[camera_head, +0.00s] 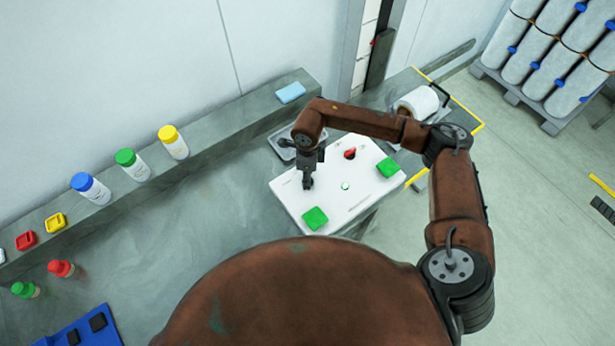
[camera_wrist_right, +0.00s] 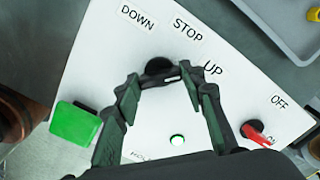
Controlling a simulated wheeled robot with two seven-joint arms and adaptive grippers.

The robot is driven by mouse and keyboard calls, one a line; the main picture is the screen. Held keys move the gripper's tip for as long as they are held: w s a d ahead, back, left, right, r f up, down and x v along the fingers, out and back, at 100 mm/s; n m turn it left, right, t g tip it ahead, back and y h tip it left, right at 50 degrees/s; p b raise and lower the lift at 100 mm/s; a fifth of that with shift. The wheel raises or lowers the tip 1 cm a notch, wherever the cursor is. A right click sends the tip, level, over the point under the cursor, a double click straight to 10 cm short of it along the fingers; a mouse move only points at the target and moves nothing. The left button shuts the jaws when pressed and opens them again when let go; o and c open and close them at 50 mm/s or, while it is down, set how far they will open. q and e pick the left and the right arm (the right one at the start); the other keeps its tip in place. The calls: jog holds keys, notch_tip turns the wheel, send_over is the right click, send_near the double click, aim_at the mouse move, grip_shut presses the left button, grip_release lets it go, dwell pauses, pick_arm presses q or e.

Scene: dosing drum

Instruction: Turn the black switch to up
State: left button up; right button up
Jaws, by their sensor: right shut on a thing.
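The white panel (camera_head: 335,205) lies on the bench, with DOWN, STOP and UP labels in the right wrist view (camera_wrist_right: 138,17). The round black switch (camera_wrist_right: 158,66) sits below these labels, partly hidden by my fingers. A small white mark on it shows on the side towards the UP label (camera_wrist_right: 213,69). My right gripper (camera_head: 308,184) reaches down over the panel's left part. In the right wrist view its two fingers (camera_wrist_right: 160,80) are shut on the switch. My left gripper is in neither view.
The panel also bears a red switch (camera_head: 350,154) by an OFF label, a lit green button (camera_head: 345,186) and green blocks (camera_head: 315,217). A grey tray (camera_head: 282,142) lies behind it. Bottles with coloured lids (camera_head: 173,142) stand along the back ledge.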

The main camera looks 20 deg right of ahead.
jog(key=shift+m, duration=0.4)
jog(key=o, duration=1.2)
jog(key=shift+c, duration=0.2)
jog(key=shift+r, duration=0.1)
notch_tip(320, 180, up, 12)
